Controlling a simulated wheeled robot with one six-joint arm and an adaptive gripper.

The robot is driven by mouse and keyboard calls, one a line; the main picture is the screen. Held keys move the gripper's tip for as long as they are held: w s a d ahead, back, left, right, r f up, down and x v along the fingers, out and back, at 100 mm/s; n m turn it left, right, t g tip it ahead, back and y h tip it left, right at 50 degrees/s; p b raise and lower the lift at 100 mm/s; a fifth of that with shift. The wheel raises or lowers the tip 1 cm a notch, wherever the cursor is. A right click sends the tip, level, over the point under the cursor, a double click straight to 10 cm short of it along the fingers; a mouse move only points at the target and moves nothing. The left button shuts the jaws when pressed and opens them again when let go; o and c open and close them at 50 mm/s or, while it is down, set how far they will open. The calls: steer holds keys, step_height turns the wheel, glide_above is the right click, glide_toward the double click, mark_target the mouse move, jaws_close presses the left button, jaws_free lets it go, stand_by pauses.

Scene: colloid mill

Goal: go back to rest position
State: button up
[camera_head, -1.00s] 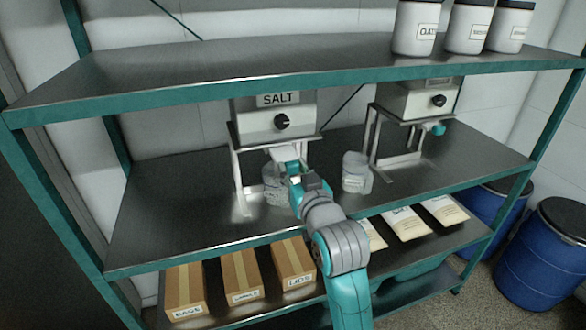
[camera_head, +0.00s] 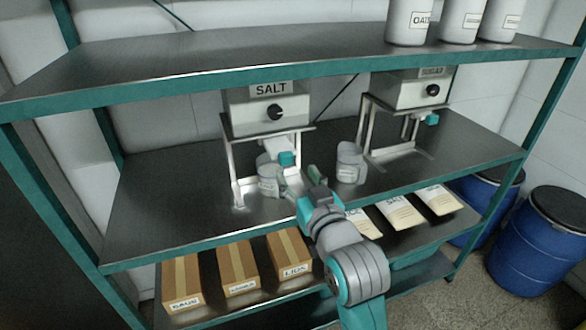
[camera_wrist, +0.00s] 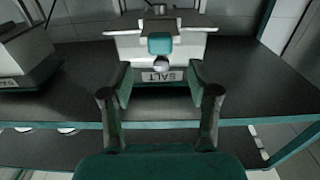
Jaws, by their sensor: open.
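My gripper (camera_head: 304,181) is open and empty in front of the salt dispenser (camera_head: 270,112), above the middle shelf (camera_head: 165,205). Its spread fingers also show in the wrist view (camera_wrist: 160,88), with the SALT label upside down beyond them. A teal tab (camera_head: 286,158) on the dispenser's lower front is just beyond the fingertips and apart from them; it also shows in the wrist view (camera_wrist: 160,43). A clear jar (camera_head: 268,181) stands under the salt dispenser, partly hidden by the tab and gripper.
A second clear jar (camera_head: 350,163) stands right of my gripper. A second dispenser (camera_head: 412,92) is farther right. The upper shelf (camera_head: 200,62) overhangs the dispensers. Boxes (camera_head: 238,268) and pouches (camera_head: 399,212) lie on the lower shelf. Blue barrels (camera_head: 540,245) stand at right.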

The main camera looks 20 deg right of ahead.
steer(key=shift+s, duration=0.4)
steer(key=s+f+g, duration=0.2)
steer(key=s+f, duration=1.7)
steer(key=f, duration=0.3)
steer(key=s+f, duration=0.2)
steer(key=s, duration=1)
steer(key=s+f+g, duration=0.1)
steer(key=s, duration=1.1)
steer(key=shift+f, duration=0.4)
steer(key=shift+w, duration=0.15)
